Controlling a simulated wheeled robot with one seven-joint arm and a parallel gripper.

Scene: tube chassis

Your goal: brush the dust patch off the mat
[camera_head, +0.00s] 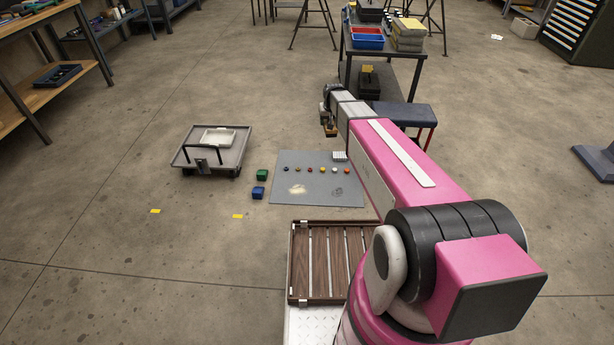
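A grey mat (318,200) lies flat on the concrete floor ahead of me. A pale tan dust patch (297,189) is on its front left part, and a darker smudge (337,191) is to the right of it. My gripper (328,120) is beyond the mat's far edge, above the floor and apart from the dust patch. A small brownish thing (332,131) shows at its tip; I cannot tell what it is or whether it is held. The fingers are too small to read. I cannot make out a brush for certain.
Several small coloured pieces (310,169) stand in a row across the mat, with a white block (340,156) behind. Green (262,175) and blue (258,192) boxes stand left of it. A grey cart (232,157) is farther left, a blue-topped bench (404,115) behind.

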